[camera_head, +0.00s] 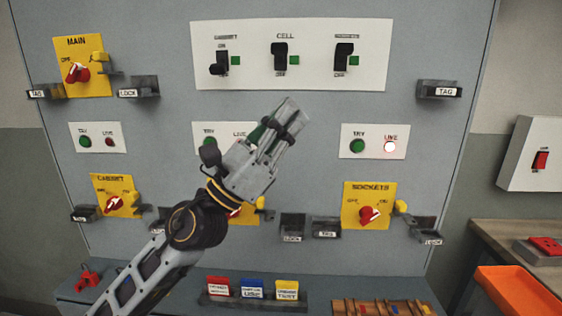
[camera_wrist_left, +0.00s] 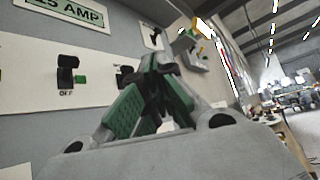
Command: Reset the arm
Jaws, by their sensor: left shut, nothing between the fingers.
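My left arm reaches up from the lower left in the head view. Its gripper (camera_head: 289,112) is shut and empty in front of the grey panel (camera_head: 420,190), below the CELL breaker strip. The left wrist view shows its green-padded fingers (camera_wrist_left: 160,75) converging at the tips, with nothing between them. The gripper and arm hide much of the middle TRY/LIVE plate (camera_head: 205,132) and most of a yellow switch plate below it. I cannot tell from these views whether the fingers touch the panel. My right gripper is not in view.
Three black breakers sit on the white strip (camera_head: 375,70). The MAIN (camera_head: 97,85), CABINET (camera_head: 128,190) and SOCKETS (camera_head: 352,220) plates carry red knobs. The right LIVE lamp (camera_head: 390,146) is lit. Tag and lock holders jut out. An orange tray (camera_head: 520,292) is at lower right.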

